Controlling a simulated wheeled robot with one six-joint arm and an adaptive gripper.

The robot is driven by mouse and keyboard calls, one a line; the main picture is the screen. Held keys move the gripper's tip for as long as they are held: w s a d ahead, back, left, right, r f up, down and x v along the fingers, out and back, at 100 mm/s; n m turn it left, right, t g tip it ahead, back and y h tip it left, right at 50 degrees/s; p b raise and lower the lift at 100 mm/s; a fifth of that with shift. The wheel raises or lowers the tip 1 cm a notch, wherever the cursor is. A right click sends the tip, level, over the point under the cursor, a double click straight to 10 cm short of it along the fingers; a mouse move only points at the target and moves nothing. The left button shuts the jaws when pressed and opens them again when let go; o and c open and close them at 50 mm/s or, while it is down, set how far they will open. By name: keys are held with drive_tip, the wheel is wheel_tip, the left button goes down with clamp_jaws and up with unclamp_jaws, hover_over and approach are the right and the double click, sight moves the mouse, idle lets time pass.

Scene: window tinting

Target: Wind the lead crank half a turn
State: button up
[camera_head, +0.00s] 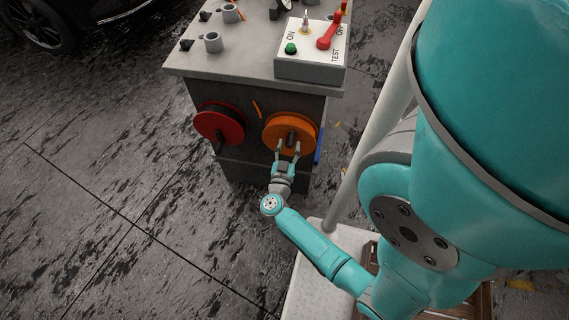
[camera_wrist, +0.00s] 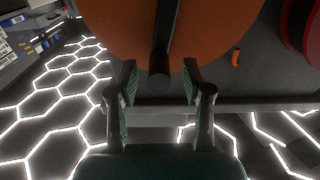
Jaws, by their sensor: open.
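The orange reel (camera_head: 282,124) is on the dark front of the bench, on the right. Its black crank arm (camera_wrist: 166,28) crosses the orange face in the wrist view and ends in a dark round knob (camera_wrist: 159,72). My gripper (camera_head: 288,150) is in front of this reel with its two fingers spread. In the wrist view my gripper (camera_wrist: 160,80) has one fingertip on each side of the knob, with a gap on both sides. It is open and holds nothing. How deep the knob sits between the fingers is hard to tell.
A red reel (camera_head: 219,125) with its own dark handle is left of the orange one. An orange tab (camera_head: 257,109) sits between them. On the bench top (camera_head: 240,58) stand grey cups (camera_head: 212,43) and a switch box (camera_head: 311,66) with a red lever. Open floor lies left.

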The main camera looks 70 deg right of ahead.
drive_tip(key=a, duration=0.8)
drive_tip(key=shift+s+a, duration=0.35)
drive_tip(key=shift+a, duration=0.05)
idle(0.4)
